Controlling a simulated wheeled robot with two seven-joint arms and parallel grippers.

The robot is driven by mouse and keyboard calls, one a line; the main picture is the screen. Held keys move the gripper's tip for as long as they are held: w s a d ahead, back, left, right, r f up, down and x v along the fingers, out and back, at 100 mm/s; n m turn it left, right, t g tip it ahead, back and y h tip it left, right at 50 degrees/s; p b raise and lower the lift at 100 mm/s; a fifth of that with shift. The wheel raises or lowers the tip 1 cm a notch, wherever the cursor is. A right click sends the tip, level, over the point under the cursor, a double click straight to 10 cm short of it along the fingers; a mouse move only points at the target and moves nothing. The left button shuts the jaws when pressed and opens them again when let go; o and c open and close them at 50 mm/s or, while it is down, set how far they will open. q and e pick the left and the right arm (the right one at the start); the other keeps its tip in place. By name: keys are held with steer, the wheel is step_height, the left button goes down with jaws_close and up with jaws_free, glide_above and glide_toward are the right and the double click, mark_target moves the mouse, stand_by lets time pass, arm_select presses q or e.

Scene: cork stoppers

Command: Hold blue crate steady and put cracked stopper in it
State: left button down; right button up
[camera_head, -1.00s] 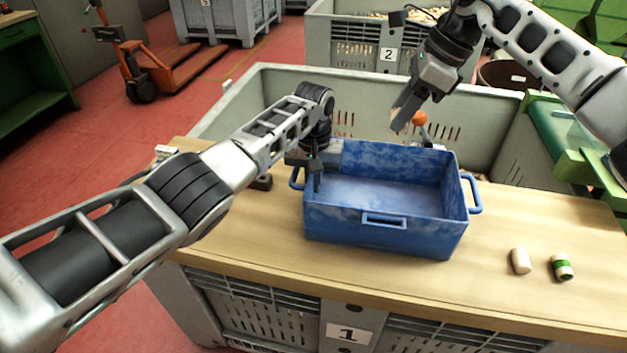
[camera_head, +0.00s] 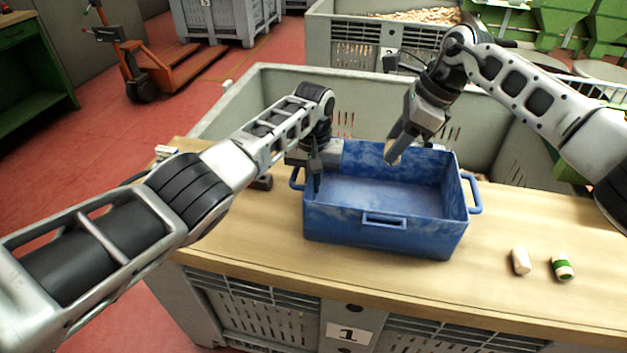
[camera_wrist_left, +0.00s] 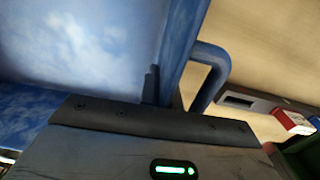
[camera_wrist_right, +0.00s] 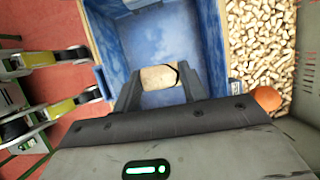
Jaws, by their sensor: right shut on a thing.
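The blue crate (camera_head: 385,235) stands on the wooden table. My left gripper (camera_head: 316,178) is at its left wall; in the left wrist view its fingers (camera_wrist_left: 163,88) sit close together on either side of the wall (camera_wrist_left: 178,50), beside the handle. My right gripper (camera_head: 394,156) is shut on a pale cork stopper (camera_wrist_right: 158,77). A dark crack shows at that stopper's right end in the right wrist view. The stopper is held above the back part of the crate, whose inside (camera_wrist_right: 160,40) looks empty. The fingertips hide part of the stopper in the head view.
A plain stopper (camera_head: 520,261) and a green-banded stopper (camera_head: 562,267) stand on the table right of the crate. A large grey bin (camera_head: 260,92) is behind. An orange ball (camera_wrist_right: 267,98) lies near cork pieces in the right wrist view.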

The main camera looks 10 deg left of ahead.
steer(key=shift+f, duration=0.1)
steer(key=o, duration=1)
steer(key=shift+o, duration=0.2)
steer(key=v, duration=1.2)
arm_select(q)
steer(key=c, duration=1.5)
jaws_free()
steer(key=shift+c, duration=0.2)
